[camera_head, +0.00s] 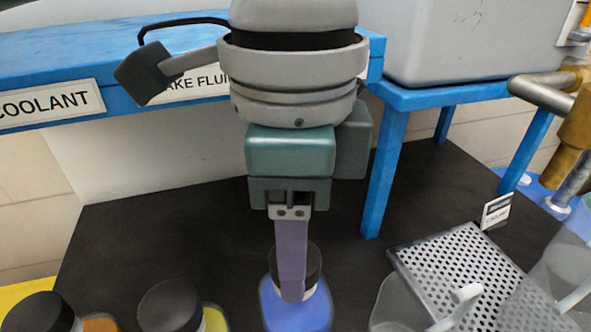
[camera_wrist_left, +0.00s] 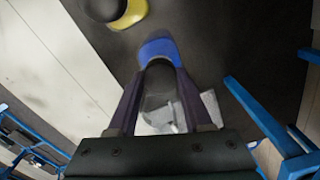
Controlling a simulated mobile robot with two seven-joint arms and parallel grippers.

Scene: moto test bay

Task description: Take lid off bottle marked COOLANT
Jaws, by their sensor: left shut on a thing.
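My left gripper (camera_head: 291,285) reaches down in the middle of the head view, its fingers shut on the black lid (camera_head: 314,264) of a blue bottle (camera_head: 297,312). The bottle stands on the dark table. In the left wrist view the lid (camera_wrist_left: 160,77) lies between the two fingers (camera_wrist_left: 160,105), and the blue body (camera_wrist_left: 161,48) shows beyond it. The near finger covers part of the lid, and no marking on the bottle can be read. A COOLANT sign (camera_head: 48,104) is on the blue shelf at the left. My right gripper is not in view.
Two more black-lidded bottles stand at the lower left, one orange (camera_head: 100,324) and one yellowish (camera_head: 214,318). A perforated metal tray (camera_head: 450,262) and clear jugs (camera_head: 400,300) are at the right. A blue stand leg (camera_head: 385,170) rises behind. The dark table (camera_head: 130,235) is clear at the left.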

